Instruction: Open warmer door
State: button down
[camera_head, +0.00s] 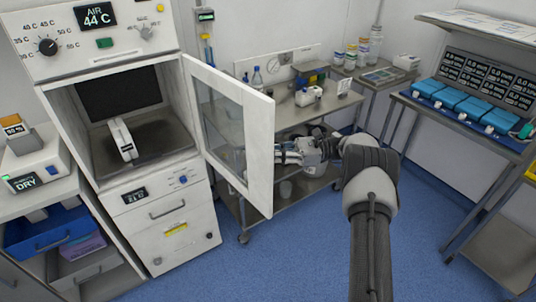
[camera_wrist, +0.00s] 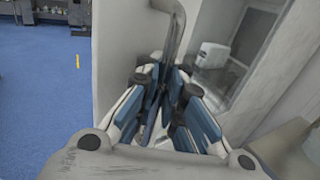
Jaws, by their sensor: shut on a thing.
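The warmer (camera_head: 120,185) is a tall white cabinet at the left of the head view, with a dial and an "AIR 44°C" display on top. Its glass-windowed door (camera_head: 262,150) stands swung open to the right, showing the dark chamber (camera_head: 155,140). A white item (camera_head: 123,139) stands inside. My gripper (camera_head: 281,156) is at the outer side of the door. In the wrist view, my gripper's fingers (camera_wrist: 165,88) are closed around the grey bar handle (camera_wrist: 174,32). The handle's lower part is hidden between the fingers. In the head view the door hides the handle.
A wheeled steel cart (camera_head: 292,113) with bottles and boxes stands behind the door and my gripper. A side bench (camera_head: 20,195) with a "DRY" device is at left. A rack with blue boxes (camera_head: 455,95) is at right. The blue floor (camera_head: 300,255) in front is clear.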

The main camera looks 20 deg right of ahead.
jog(key=shift+s+d+f, duration=0.1)
jog(key=shift+s+f, duration=0.1)
jog(key=c, duration=2)
grip_release()
jog(key=shift+s+d+r, duration=0.1)
jog(key=shift+d, duration=0.05)
jog(key=s+d, duration=0.1)
jog(key=d, duration=0.6)
jog(key=shift+s+d, duration=0.15)
jog(key=shift+s, duration=0.05)
